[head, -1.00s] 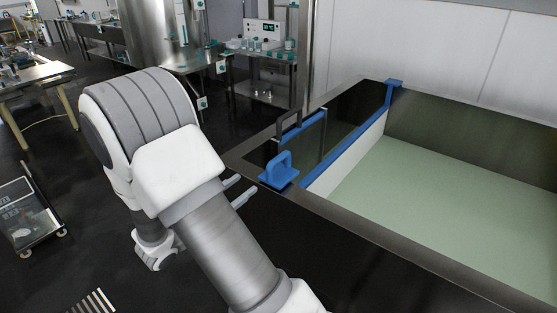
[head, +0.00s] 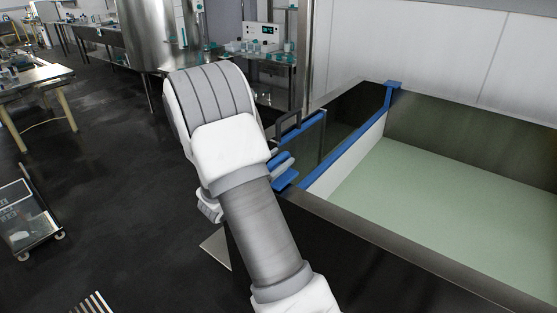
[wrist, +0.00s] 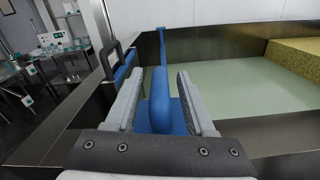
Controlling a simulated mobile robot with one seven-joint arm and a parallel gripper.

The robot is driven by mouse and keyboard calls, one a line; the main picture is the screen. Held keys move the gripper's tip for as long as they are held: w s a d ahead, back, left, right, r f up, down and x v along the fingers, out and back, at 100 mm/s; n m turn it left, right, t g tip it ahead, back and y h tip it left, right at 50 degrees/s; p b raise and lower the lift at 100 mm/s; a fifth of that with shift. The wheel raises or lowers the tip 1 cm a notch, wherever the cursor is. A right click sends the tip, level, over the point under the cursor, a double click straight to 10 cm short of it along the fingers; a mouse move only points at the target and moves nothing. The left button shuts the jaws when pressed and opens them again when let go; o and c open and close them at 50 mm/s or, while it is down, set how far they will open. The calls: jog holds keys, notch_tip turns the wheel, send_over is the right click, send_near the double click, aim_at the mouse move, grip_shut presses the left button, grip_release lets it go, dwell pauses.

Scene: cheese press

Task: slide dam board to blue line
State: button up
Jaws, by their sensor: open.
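The dam board (head: 348,155) stands across the vat, with a pale face and a blue top edge that ends in a blue bracket on the far rim. Its blue handle (wrist: 160,102) is at the near end, between my gripper's fingers; in the head view my arm mostly hides it. My gripper (wrist: 160,75) is open, one finger on each side of the handle. Whether either finger touches it I cannot tell. A short blue strip (head: 302,128) lies at the vat's left end below a dark handle (head: 289,122); I cannot tell whether it is the blue line.
The steel vat (head: 400,228) has raised rims and pale green contents (head: 420,195) to the right of the board. A yellowish block (wrist: 297,55) shows at the wrist view's far right.

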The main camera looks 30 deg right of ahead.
grip_shut()
jog(key=shift+r, duration=0.1)
dwell(1.3)
